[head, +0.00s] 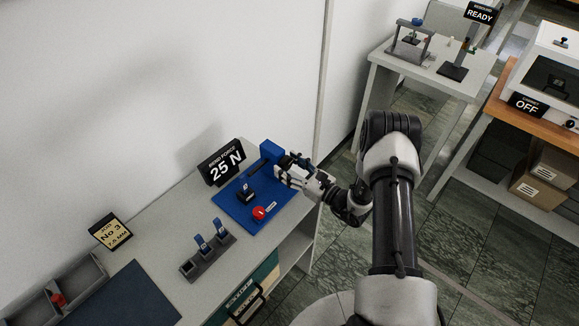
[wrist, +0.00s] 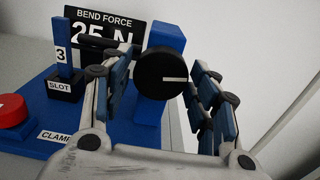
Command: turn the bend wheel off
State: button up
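The bend wheel (wrist: 162,73) is a black round knob with a white line, on a blue block (wrist: 165,35) of the bend press. In the wrist view the line lies nearly level, pointing right. My gripper (wrist: 164,88) is open, its two blue-padded fingers on either side of the wheel, with gaps visible to it. In the head view my gripper (head: 285,170) is at the right end of the blue press base (head: 228,212) and hides the wheel. The display (head: 222,163) reads "BEND FORCE 25 N".
A red button (head: 260,213), marked CLAMP in the wrist view, and a slot holding piece 3 (wrist: 61,55) are on the press base. A grey rack (head: 207,257) with blue-topped pieces stands in front. The sign "Job No 3" (head: 110,231) is further left. A white wall is behind.

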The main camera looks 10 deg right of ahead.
jog(key=c, duration=0.7)
jog(key=n+b, duration=0.2)
jog(key=n, duration=0.1)
jog(key=shift+f+n+b, duration=0.15)
jog(key=shift+n+b, duration=0.2)
jog(key=shift+n, duration=0.05)
jog(key=n+b, duration=0.3)
jog(key=n, duration=0.1)
jog(key=shift+d+n, duration=0.1)
jog(key=shift+n, duration=0.2)
jog(key=n+b, duration=0.3)
jog(key=n, duration=0.1)
jog(key=shift+b, duration=0.35)
jog(key=shift+w+n+b, duration=0.1)
jog(key=shift+n+b, duration=1.15)
jog(key=shift+n, duration=0.35)
jog(key=shift+r, duration=0.2)
jog(key=o, duration=1.1)
jog(key=shift+c, duration=0.2)
